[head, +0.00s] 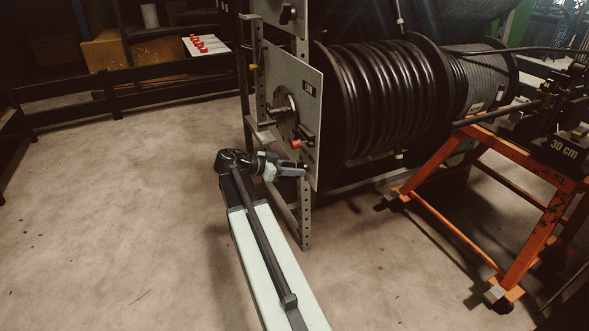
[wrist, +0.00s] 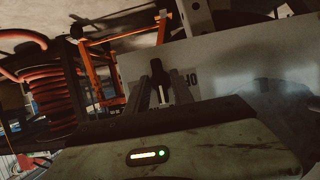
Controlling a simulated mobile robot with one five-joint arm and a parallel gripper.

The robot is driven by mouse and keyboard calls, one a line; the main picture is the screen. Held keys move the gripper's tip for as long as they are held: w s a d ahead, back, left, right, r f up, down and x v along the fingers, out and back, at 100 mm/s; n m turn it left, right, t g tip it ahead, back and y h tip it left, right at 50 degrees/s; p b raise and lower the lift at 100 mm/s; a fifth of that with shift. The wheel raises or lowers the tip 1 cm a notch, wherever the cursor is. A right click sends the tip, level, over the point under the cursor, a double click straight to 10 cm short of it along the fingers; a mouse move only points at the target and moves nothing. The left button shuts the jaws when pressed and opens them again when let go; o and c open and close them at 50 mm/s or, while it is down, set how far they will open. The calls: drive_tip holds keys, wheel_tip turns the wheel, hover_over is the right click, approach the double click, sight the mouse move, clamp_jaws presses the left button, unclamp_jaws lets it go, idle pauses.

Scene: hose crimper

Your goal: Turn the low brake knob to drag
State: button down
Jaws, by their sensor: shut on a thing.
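The grey brake panel (head: 306,95) stands upright at the left end of the hose reel. My gripper (head: 292,171) is at the panel's lower part, below a red-tipped part. In the wrist view its two fingers (wrist: 161,93) are closed on the small black low brake knob (wrist: 158,73), one finger on each side. In the head view the gripper hides most of the knob. Dark lettering shows beside the knob in the wrist view, too small to read fully, so I cannot tell which setting the knob points to.
A round hub with a handle (head: 284,107) and a red knob (head: 296,144) stick out above my gripper. The black hose reel (head: 385,95) is behind the panel. An orange stand (head: 521,195) is at right. The floor (head: 120,210) at left is clear.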

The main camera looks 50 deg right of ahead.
drive_tip(key=shift+w+f+n+g+y+b, duration=0.15)
drive_tip(key=shift+n+g+y+b, duration=0.35)
drive_tip(key=shift+n+g, duration=1.1)
drive_tip(key=shift+n, duration=0.4)
drive_tip(key=c, duration=1.4)
unclamp_jaws()
drive_tip(key=shift+c, duration=0.2)
drive_tip(key=p+v, duration=0.2)
drive_tip(key=v, duration=0.5)
drive_tip(key=shift+w+a+r, duration=0.2)
drive_tip(key=shift+a+r, duration=0.05)
drive_tip(key=shift+a, duration=0.05)
